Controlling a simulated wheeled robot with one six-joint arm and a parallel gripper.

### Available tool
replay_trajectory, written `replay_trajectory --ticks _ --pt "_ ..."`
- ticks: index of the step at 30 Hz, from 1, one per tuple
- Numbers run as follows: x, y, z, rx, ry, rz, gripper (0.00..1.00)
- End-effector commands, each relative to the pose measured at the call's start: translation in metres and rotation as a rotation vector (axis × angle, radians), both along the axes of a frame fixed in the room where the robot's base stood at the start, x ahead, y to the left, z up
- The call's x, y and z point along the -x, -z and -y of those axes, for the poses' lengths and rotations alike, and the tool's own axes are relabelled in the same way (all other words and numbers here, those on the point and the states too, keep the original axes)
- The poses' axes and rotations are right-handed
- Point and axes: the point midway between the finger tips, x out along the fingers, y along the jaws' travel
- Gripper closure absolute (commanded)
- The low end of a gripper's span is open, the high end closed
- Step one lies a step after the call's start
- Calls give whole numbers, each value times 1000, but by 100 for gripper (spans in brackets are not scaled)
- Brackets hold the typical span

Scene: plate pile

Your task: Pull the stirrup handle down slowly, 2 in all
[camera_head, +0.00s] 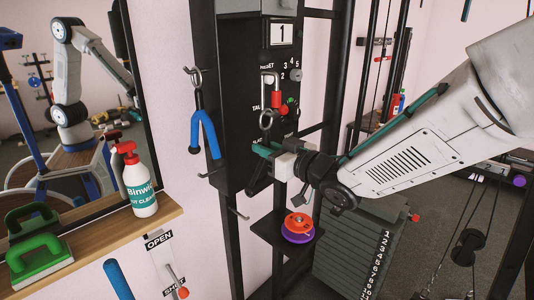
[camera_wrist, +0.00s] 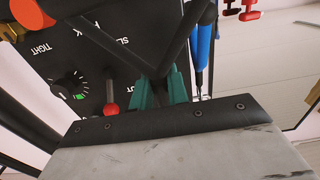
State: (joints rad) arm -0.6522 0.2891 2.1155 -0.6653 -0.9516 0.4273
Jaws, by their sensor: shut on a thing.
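The black stirrup handle (camera_head: 257,178) is at the front of the dark machine panel (camera_head: 236,108), below a metal ring (camera_head: 267,121). My gripper (camera_head: 268,150) has teal fingers and is shut on it. In the wrist view the handle's black bars (camera_wrist: 178,50) form a V that narrows between my fingertips (camera_wrist: 160,88). The lower part of the handle is partly hidden by the gripper in the head view. A counter card (camera_head: 282,33) on the panel reads 1.
A blue forked handle (camera_head: 204,135) hangs on a hook left of the panel. Below my gripper a small black shelf holds orange and purple discs (camera_head: 298,226). A numbered weight stack (camera_head: 353,252) stands to the right. A wooden shelf with a spray bottle (camera_head: 136,183) is at left.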

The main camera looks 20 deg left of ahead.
Motion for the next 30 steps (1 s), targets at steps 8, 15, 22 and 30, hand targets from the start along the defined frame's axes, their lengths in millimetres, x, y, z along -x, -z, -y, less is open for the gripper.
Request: replay_trajectory --ticks 8,15,22,30 --pt "0 -9 0 5 1 -4 100" --pt "0 -10 0 4 1 -4 100" --pt "0 -25 0 4 0 -3 100" --pt "0 -32 0 4 1 -4 100"
